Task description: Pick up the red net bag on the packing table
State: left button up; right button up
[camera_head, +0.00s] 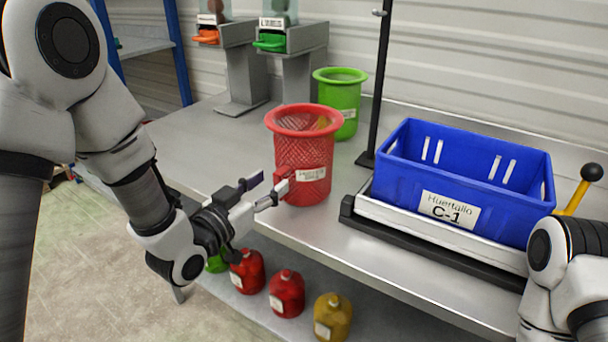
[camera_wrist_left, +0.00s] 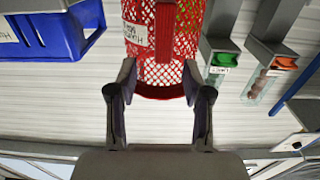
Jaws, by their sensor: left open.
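The red net bag (camera_head: 303,150) stands upright on the packing table (camera_head: 190,150), with a wide rim at its top and a white label on its front. A red handle sticks out on its side toward me. My left gripper (camera_head: 272,188) is open at the bag's lower left, with its fingertips close to the handle. In the left wrist view the bag (camera_wrist_left: 145,70) appears upside down, beyond and between the two spread fingers (camera_wrist_left: 160,82). I cannot tell whether a finger touches it. My right gripper is out of the picture; only part of that arm shows at lower right.
A green net bag (camera_head: 342,95) stands behind the red one. A blue crate (camera_head: 470,170) labelled C-1 sits to the right, past a black post (camera_head: 382,80). Two grey stands with orange and green clips are at the back left. Red and yellow bottles (camera_head: 287,290) stand on the lower shelf.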

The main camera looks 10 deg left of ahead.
aim_at(276, 177)
pick_arm(q)
jog(key=x, duration=0.4)
jog(key=shift+a+f, duration=0.2)
jog(key=shift+a, duration=0.05)
jog(key=shift+s+r, duration=0.1)
jog(key=shift+s, duration=0.05)
jog(key=c, duration=0.5)
grip_shut()
